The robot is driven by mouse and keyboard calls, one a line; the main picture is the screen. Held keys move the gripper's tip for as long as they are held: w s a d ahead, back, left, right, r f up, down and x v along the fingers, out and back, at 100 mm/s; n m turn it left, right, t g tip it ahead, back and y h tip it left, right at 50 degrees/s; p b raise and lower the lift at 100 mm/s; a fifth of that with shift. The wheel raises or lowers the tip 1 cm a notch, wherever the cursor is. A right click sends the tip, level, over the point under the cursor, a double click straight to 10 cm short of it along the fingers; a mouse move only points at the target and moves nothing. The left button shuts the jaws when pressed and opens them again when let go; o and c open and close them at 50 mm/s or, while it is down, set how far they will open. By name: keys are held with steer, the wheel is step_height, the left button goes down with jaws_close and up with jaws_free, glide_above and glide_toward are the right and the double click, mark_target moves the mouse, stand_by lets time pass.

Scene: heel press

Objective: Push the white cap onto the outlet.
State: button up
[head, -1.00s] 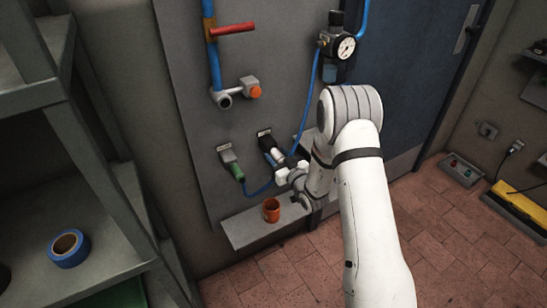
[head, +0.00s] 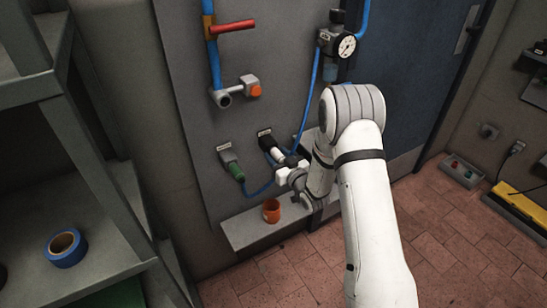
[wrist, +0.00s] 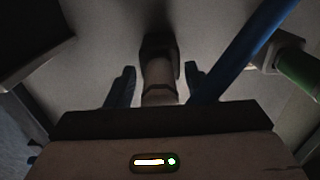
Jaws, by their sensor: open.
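The white cap (wrist: 158,78) is in the middle of the wrist view, its far end against the dark outlet (wrist: 157,46) on the wall panel. I cannot tell how fully it is seated. In the head view the cap (head: 277,154) shows as a small pale piece below the dark outlet (head: 266,141). My gripper (head: 282,164) is open, with one finger on each side of the cap. In the wrist view gaps show between the cap and both fingers. The cap's near end is hidden by my gripper body.
A blue hose (wrist: 238,52) crosses close to the right finger in the wrist view. A green connector (head: 236,172) sits on the neighbouring outlet. An orange cup (head: 271,211) stands on the ledge (head: 245,235) below. A regulator with a gauge (head: 346,46) is above right.

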steer(key=shift+c, duration=0.6)
jaws_close()
steer(key=shift+s+d, duration=0.1)
steer(key=shift+b+v, duration=1.35)
steer(key=shift+v, duration=1.55)
steer(key=shift+s+d, duration=0.1)
steer(key=shift+b+v, duration=0.95)
steer(key=shift+v, duration=0.65)
steer(key=s+a+r+p, duration=0.2)
steer(key=a+r+p, duration=0.1)
steer(key=r, duration=0.5)
steer(key=s+a+r+p, duration=0.3)
steer(key=a+r, duration=0.2)
steer(key=r, duration=0.3)
steer(key=s+a+r+p, duration=0.3)
steer(key=a+r, duration=0.1)
steer(key=r, duration=0.4)
steer(key=shift+s+a, duration=0.2)
steer(key=shift+a, duration=0.1)
